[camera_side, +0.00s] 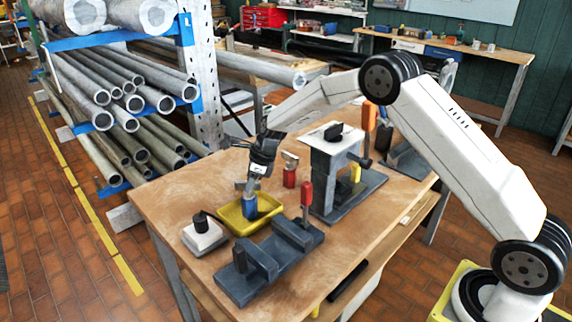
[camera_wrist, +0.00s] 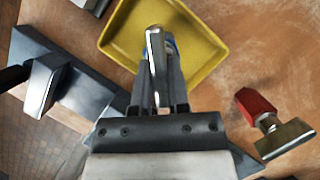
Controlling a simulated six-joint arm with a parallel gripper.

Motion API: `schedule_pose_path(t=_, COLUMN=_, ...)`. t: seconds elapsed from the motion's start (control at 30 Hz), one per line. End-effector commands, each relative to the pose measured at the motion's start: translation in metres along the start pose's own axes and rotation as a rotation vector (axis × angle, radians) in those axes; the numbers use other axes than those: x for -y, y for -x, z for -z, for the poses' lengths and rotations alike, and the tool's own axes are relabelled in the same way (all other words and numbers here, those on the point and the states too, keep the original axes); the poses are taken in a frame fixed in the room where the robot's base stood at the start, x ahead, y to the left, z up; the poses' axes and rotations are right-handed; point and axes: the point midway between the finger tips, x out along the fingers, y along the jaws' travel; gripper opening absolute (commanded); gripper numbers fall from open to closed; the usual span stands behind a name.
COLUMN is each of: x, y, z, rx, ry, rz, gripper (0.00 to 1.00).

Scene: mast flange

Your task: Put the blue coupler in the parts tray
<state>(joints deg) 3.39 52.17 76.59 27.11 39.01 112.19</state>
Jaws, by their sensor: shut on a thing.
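The blue coupler (camera_side: 250,206) is upright between the jaws of my gripper (camera_side: 252,190), over the yellow parts tray (camera_side: 230,218). In the wrist view my gripper (camera_wrist: 158,85) is shut on it. I cannot tell whether the coupler touches the tray floor.
A grey fixture with a red handle (camera_side: 270,262) stands in front of the tray. A white block with a black knob (camera_side: 203,235) is at its left. A red-handled part (camera_side: 290,170) and a grey clamp stand (camera_side: 335,175) are behind and right.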

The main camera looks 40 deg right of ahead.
Motion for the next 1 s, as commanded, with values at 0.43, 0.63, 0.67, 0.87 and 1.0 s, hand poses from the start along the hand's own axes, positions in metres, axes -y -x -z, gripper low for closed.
schedule_pose_path(t=0.43, x=0.000, y=-0.002, z=0.001, rx=0.000, ry=0.000, rz=0.000, gripper=0.55)
schedule_pose_path(t=0.63, x=0.000, y=0.001, z=0.000, rx=0.000, ry=0.000, rz=0.000, gripper=0.55)
schedule_pose_path(t=0.67, x=0.000, y=0.002, z=-0.001, rx=0.000, ry=0.000, rz=0.000, gripper=0.55)
schedule_pose_path(t=0.87, x=0.001, y=0.015, z=-0.001, rx=0.001, ry=0.000, rz=0.001, gripper=0.55)
schedule_pose_path(t=1.0, x=0.001, y=0.032, z=-0.001, rx=0.002, ry=0.000, rz=0.002, gripper=0.55)
